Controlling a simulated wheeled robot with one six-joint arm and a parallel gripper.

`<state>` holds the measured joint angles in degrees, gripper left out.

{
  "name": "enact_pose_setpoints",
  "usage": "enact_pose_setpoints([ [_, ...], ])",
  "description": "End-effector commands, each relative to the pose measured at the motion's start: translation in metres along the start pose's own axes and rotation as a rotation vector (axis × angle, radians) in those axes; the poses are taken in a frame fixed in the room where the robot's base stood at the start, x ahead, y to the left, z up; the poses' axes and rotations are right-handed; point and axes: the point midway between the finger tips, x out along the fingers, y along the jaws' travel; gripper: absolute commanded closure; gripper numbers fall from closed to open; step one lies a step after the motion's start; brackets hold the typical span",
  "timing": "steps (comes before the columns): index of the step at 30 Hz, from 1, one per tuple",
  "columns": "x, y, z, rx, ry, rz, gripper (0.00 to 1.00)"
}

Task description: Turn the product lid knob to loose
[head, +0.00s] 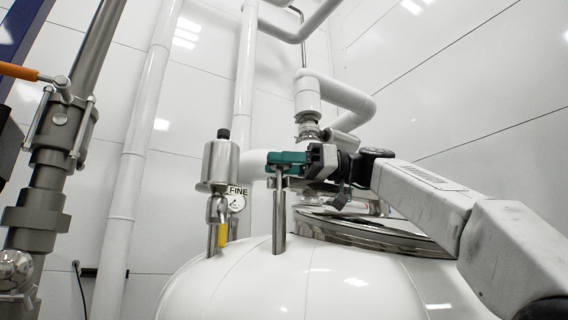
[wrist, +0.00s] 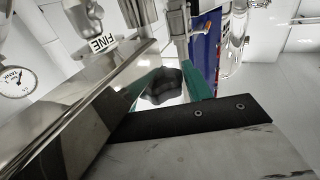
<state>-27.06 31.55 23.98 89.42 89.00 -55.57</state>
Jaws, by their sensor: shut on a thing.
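The black lobed knob (wrist: 160,87) shows in the wrist view between the teal fingers of my gripper (wrist: 163,92). My gripper is shut on it. In the head view my gripper (head: 287,158) reaches in from the right, above the white tank, with its teal fingers pointing left. The knob cannot be made out clearly there. The round metal lid (head: 375,236) on top of the tank lies below and to the right of my gripper, partly hidden by my arm.
A metal post (head: 279,218) rises from the white tank (head: 285,290) just under the fingers. A metal cylinder (head: 220,165), a FINE label (head: 238,191) and a gauge (head: 236,203) stand to the left. White pipes (head: 340,95) run behind. A steel pipe assembly (head: 55,160) stands at far left.

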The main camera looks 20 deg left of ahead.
Motion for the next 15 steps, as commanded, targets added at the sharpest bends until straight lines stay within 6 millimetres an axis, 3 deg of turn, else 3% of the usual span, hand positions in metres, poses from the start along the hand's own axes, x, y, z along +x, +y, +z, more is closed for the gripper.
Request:
enact_pose_setpoints([
  [12,0.0016,-0.0002,0.0023,0.003,-0.006,-0.011,0.74],
  [13,0.0016,-0.0002,0.0023,0.003,-0.006,-0.011,0.48],
  [15,0.0015,-0.0001,0.0020,0.003,-0.005,-0.010,0.30],
])
